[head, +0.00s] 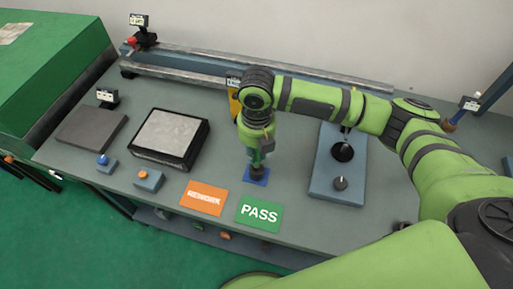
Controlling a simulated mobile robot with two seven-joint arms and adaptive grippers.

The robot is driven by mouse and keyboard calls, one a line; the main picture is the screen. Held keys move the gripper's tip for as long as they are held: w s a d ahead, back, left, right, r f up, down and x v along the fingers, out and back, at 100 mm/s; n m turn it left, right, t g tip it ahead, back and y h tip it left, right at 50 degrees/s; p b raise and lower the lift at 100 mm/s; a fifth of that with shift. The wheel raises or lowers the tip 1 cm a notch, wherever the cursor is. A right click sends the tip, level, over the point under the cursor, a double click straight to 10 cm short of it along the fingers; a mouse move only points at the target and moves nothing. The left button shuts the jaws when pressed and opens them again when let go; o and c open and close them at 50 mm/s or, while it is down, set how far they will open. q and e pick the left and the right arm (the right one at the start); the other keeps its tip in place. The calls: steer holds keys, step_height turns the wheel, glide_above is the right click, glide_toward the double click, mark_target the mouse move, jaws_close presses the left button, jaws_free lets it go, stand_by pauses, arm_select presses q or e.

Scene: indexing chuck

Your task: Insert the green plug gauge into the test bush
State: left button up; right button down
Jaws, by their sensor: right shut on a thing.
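My right gripper (258,160) points down over a small blue plate (256,181) near the middle of the table's front half. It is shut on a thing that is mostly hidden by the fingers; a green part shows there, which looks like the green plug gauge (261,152). A dark round piece, apparently the test bush (257,173), stands on the blue plate directly under the fingers. I cannot tell whether the gauge is inside the bush or just above it. My left gripper is not in view.
A blue-grey fixture (325,179) with dark round parts stands to the right. Green PASS (259,215) and orange (203,198) cards lie in front. A grey-topped block (169,133), dark plate (91,129) and small button boxes (148,181) are left. A rail (200,69) runs along the back.

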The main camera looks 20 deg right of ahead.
steer(key=shift+f+p, duration=0.35)
steer(key=shift+p, duration=0.2)
stand_by(1.1)
steer(key=shift+f, duration=0.5)
stand_by(0.8)
steer(key=shift+r, duration=0.2)
stand_by(1.0)
steer(key=shift+r+p, duration=1.3)
steer(key=shift+p, duration=0.1)
steer(key=shift+r+p, duration=1.1)
steer(key=shift+r, duration=0.2)
